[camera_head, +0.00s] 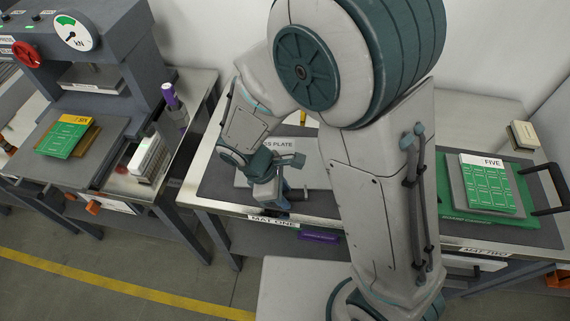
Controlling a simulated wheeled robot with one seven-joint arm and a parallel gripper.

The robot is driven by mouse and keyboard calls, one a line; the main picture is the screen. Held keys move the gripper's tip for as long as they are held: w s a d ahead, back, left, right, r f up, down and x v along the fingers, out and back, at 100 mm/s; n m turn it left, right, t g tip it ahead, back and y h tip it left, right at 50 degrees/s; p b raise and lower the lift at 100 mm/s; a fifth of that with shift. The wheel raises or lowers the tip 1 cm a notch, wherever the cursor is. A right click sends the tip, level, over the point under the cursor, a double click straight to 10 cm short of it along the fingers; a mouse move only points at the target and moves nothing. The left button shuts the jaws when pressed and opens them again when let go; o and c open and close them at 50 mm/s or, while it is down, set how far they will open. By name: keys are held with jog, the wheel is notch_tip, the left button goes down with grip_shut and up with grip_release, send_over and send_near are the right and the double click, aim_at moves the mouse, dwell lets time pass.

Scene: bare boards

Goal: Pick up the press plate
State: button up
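A light grey plate (314,177) lies on the dark mat (216,178) of the middle bench, the one with the "MAT ONE" label. Lettering ending in "S PLATE" shows at its far side, so it looks like the press plate. My arm covers much of it. My gripper (276,196) points down over the plate's near part. I cannot tell whether its fingers touch the plate or whether they are open or shut.
At the left stands a press (90,45) with a green board (62,139) on its bed. A purple-capped bottle (172,98) stands beside the press.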

jog(key=shift+f, duration=0.35)
dwell(0.5)
grip_shut()
